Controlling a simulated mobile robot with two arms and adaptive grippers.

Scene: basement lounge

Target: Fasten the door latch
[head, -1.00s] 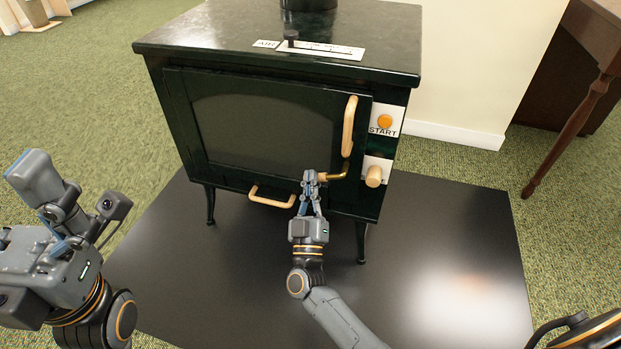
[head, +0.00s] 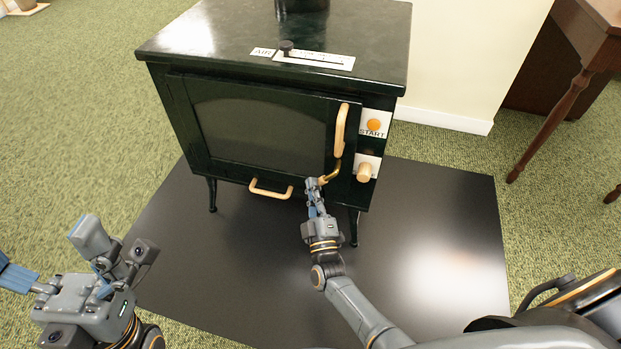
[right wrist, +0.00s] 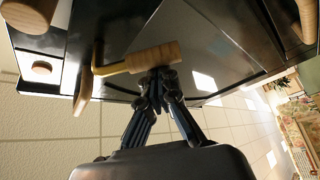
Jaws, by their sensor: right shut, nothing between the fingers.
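The dark green stove (head: 275,120) has a glass-fronted door (head: 262,135), which looks shut or nearly so. The latch is a brass lever (head: 333,171) with a pale wooden grip, below the upright wooden door handle (head: 341,130). It slants down and left. My right gripper (head: 315,184) is shut and empty, with its fingertips against or very close to the grip. My left gripper (head: 52,254) is open and empty at lower left, away from the stove.
An orange START button (head: 374,125) and a wooden knob (head: 365,173) sit right of the door. A wooden pull (head: 270,191) is below it. An air slider (head: 287,47) is on top. The black floor plate (head: 430,215) is clear. A wooden table (head: 590,50) stands at right.

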